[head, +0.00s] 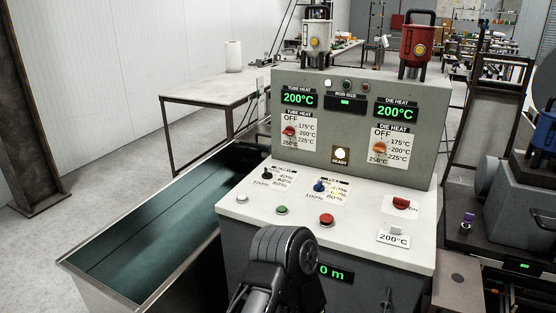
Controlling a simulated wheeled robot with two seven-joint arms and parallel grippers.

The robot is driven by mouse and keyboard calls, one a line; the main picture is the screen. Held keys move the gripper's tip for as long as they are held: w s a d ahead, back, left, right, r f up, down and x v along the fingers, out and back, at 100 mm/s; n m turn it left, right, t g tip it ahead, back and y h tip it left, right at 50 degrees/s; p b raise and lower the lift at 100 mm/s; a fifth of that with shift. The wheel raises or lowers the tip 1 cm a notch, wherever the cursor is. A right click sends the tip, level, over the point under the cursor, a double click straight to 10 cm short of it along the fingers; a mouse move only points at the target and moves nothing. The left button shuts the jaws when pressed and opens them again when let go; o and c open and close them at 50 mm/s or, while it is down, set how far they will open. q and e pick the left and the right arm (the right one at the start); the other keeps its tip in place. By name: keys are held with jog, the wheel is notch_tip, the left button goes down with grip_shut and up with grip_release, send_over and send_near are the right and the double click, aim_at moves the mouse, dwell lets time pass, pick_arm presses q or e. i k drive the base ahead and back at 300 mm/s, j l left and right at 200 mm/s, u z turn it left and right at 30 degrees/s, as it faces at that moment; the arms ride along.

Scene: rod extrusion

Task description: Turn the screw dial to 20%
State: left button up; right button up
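Two small percent dials sit on the sloped white top of the grey control console (350,125). One is a black dial (267,175) at the left; the other is a blue dial (319,186) to its right. Each has a printed percent scale beside it, with 40%, 60%, 80% and 100% partly readable. Their title labels are too small to read, so I cannot tell which is the screw dial or its exact setting. A dark rounded link of my own arm rises at the bottom centre, in front of the console. I see no gripper fingers in the head view.
A green button (282,210), a red button (326,220) and a red switch (401,203) share the console top. Heat displays read 200°C. A green-lined trough (160,245) lies at left, and grey machinery (500,195) stands at right.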

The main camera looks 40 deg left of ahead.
aim_at(266, 175)
jog(key=k+j, duration=0.1)
jog(key=j, duration=0.85)
jog(key=k+j+z, duration=0.1)
jog(key=j, duration=0.35)
jog(key=k+j, duration=0.15)
jog(key=j, duration=0.35)
